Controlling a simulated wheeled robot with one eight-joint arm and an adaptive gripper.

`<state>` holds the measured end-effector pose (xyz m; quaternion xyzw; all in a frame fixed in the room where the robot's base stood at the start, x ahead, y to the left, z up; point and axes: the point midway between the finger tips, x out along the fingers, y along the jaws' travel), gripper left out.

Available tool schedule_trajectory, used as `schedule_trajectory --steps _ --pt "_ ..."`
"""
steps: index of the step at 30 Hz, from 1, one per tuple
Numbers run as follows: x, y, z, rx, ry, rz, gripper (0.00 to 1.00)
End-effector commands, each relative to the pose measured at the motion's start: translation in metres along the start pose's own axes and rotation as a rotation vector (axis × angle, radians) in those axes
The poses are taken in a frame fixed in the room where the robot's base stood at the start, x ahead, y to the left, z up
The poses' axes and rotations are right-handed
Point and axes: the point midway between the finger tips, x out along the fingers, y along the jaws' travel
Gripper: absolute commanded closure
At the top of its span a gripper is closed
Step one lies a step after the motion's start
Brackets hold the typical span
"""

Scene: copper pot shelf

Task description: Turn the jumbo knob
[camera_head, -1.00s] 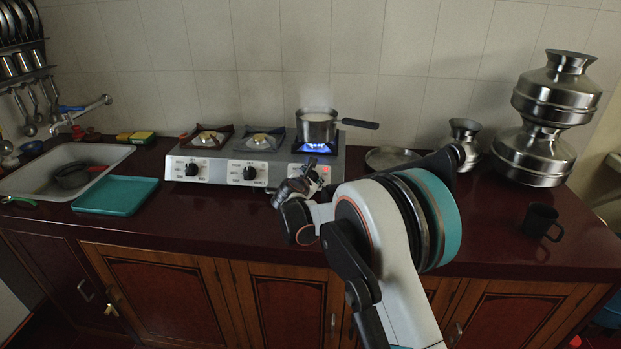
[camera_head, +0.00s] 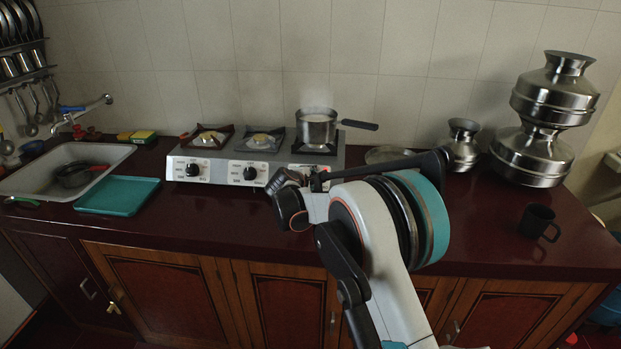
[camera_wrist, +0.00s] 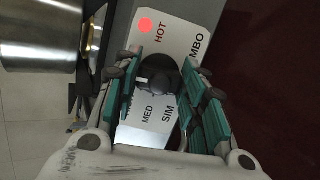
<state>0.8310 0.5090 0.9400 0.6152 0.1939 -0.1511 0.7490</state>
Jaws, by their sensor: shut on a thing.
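The jumbo knob (camera_wrist: 157,84) is a dark round knob on the stove's pale front panel, between the green-padded fingers of my gripper (camera_wrist: 160,74) in the wrist view. The fingers are shut on it. The panel around it shows a red dot, "HOT", "MED", "SIM" and the end of the word "JUMBO". In the head view my arm hides this right knob of the three-burner stove (camera_head: 218,171). No flame shows under the steel pot (camera_head: 316,127) on the right burner.
The pot's handle points right, above my wrist; the pot also fills the upper left of the wrist view (camera_wrist: 40,35). Two other knobs sit to the left. A teal tray (camera_head: 117,195), a dark mug (camera_head: 538,221) and steel vessels (camera_head: 533,155) stand on the counter.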

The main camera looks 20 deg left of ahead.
Motion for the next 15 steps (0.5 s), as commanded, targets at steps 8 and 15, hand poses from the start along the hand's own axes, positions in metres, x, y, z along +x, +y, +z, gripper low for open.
schedule_trajectory --steps 8,15 --pt "0.0001 -0.0010 0.0000 0.082 0.000 -0.018 0.86" --pt "0.0002 -0.0012 0.0000 0.099 0.000 -0.021 0.86"
